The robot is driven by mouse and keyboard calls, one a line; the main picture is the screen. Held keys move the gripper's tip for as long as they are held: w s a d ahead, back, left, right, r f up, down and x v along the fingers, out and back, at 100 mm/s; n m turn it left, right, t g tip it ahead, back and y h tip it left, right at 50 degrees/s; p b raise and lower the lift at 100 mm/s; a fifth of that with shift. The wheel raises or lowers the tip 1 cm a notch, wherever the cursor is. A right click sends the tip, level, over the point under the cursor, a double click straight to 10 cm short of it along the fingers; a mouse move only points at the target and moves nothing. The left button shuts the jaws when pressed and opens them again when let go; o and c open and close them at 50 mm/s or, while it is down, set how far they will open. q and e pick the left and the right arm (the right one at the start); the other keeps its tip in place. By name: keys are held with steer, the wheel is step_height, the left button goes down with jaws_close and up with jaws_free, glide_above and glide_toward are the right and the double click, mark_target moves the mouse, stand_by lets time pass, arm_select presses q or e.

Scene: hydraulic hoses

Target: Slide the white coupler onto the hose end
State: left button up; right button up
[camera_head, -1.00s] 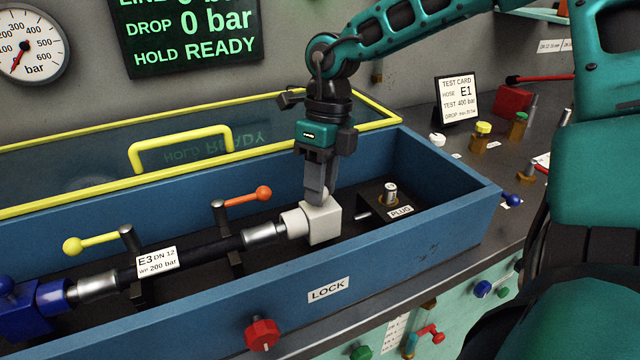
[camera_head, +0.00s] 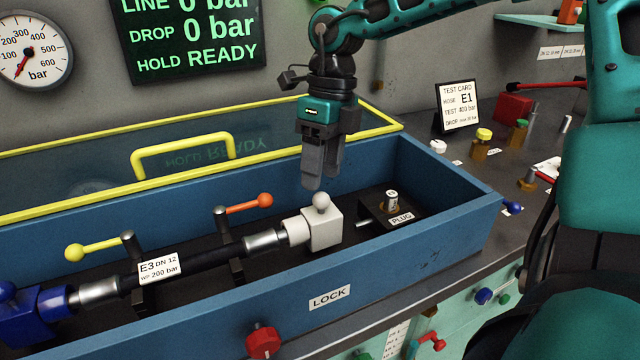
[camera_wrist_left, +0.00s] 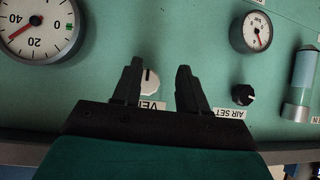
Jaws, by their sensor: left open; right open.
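The white coupler (camera_head: 323,228), a block with a round knob on top, sits in the blue trough at the right end of the hose (camera_head: 206,256). Its white collar meets the silver hose end (camera_head: 263,241); how far it goes over the end I cannot tell. My right gripper (camera_head: 313,186) points down just above the coupler's knob, apart from it, open and empty. My left gripper (camera_wrist_left: 160,85) shows only in the left wrist view, open and empty, in front of a green panel with a white knob (camera_wrist_left: 149,82) between its fingers.
The blue trough (camera_head: 400,250) has high walls and a raised yellow-framed lid (camera_head: 182,150) behind. A plug (camera_head: 391,203) stands right of the coupler. A blue coupler (camera_head: 35,312) is at the left end.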

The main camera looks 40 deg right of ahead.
step_height(320, 180, up, 8)
steer(key=d, duration=0.1)
steer(key=shift+w+d+r+p, duration=0.2)
steer(key=shift+d+r+p, duration=0.05)
steer(key=shift+p, duration=0.05)
stand_by(0.4)
